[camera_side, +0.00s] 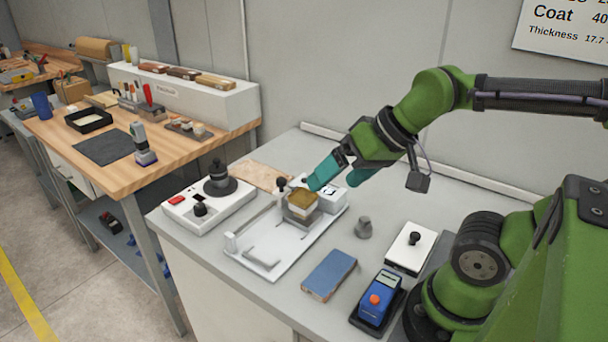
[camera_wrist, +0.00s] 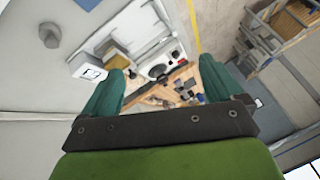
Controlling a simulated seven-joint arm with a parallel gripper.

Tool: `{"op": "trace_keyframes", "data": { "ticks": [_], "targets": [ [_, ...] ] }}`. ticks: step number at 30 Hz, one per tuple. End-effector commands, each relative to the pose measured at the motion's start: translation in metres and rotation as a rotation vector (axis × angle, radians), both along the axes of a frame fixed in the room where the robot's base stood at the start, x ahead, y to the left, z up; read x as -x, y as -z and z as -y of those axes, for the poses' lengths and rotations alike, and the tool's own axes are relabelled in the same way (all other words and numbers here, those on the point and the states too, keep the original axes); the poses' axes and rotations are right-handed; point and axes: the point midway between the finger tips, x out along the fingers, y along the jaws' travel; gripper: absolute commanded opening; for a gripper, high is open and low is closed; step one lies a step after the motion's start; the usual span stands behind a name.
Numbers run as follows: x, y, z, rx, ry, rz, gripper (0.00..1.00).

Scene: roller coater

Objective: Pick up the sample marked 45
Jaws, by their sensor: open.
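My gripper (camera_side: 334,184) has two teal fingers spread apart, with nothing seen between them. It is above the back of the white roller coater (camera_side: 262,258). A small block with a tan top (camera_side: 301,199) sits at the coater's back end, below and left of the fingers. In the wrist view, this block (camera_wrist: 113,54) is left of the gripper (camera_wrist: 160,72). A white box with a dark-marked label (camera_side: 329,190) stands beside it; this box (camera_wrist: 91,73) is close to the left finger in the wrist view. I cannot read the number 45 on anything.
On the grey bench are a blue slab (camera_side: 330,275), a blue handheld device (camera_side: 376,298), a white plate with a black knob (camera_side: 411,247), a grey weight (camera_side: 364,227) and a white instrument (camera_side: 208,203). A wooden workbench (camera_side: 90,172) stands left.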

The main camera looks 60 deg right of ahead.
Motion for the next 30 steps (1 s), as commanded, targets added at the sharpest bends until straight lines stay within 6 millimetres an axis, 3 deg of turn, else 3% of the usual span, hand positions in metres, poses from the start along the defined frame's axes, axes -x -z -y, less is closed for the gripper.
{"op": "trace_keyframes", "data": {
  "ticks": [5,9,11,21,27,30],
  "targets": [
    [-0.001,0.003,0.001,0.000,0.003,-0.012,0.94],
    [-0.009,0.018,0.002,0.030,-0.013,-0.092,0.94],
    [-0.013,0.029,0.003,0.099,-0.100,-0.147,0.94],
    [-0.023,0.071,0.012,0.515,-1.011,-0.334,0.94],
    [-0.022,0.078,0.016,0.642,-1.523,-0.323,0.94],
    [-0.021,0.075,0.017,0.684,-1.686,-0.294,0.94]
  ]
}}
